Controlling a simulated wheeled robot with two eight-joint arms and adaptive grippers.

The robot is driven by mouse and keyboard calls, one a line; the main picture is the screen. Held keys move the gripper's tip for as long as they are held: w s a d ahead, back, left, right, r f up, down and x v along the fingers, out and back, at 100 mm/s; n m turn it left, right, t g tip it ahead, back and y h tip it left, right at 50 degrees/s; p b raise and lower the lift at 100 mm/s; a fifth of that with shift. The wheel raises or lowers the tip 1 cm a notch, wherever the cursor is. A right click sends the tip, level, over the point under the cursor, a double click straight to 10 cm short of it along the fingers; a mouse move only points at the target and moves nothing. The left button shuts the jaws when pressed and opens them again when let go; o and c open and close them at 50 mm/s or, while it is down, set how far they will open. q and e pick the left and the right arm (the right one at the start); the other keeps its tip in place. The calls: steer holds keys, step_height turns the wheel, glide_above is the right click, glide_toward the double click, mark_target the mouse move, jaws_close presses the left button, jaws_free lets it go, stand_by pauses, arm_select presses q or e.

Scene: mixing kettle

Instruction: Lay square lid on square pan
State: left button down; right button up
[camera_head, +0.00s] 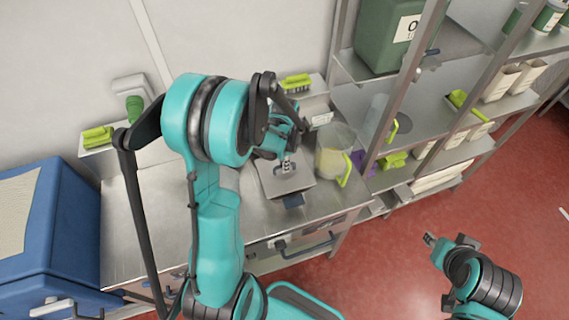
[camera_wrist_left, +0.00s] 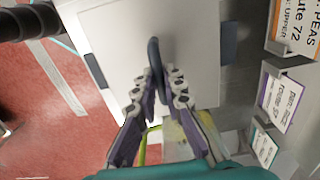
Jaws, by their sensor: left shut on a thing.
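The square lid (camera_head: 281,184) is a flat pale metal plate over the steel counter in the head view. In the left wrist view the lid (camera_wrist_left: 120,45) fills the upper middle, with a dark upright handle (camera_wrist_left: 154,54). My left gripper (camera_head: 287,166) is shut on this handle, its fingers on either side. The square pan shows only as dark side grips (camera_wrist_left: 229,43) at the lid's edges and one grip (camera_head: 294,201) at the front in the head view. Its body is hidden under the lid; I cannot tell whether they touch. My right gripper (camera_head: 430,239) hangs over the red floor.
A clear jug (camera_head: 333,150) with a yellow-green handle stands just right of the lid. Steel shelves (camera_head: 404,95) with bins rise beyond it. A blue container (camera_head: 62,225) stands at the left. The counter (camera_head: 245,215) has free room left of the pan.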

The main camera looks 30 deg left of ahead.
arm_select(q)
steer(key=shift+f, duration=0.2)
steer(key=shift+f+b, duration=1.05)
steer(key=shift+b, duration=0.1)
steer(key=shift+f, duration=0.15)
steer(key=c, duration=1)
jaws_free()
steer(key=shift+c, duration=0.2)
steer(key=shift+r+p, duration=2.15)
steer(key=shift+r, duration=1.4)
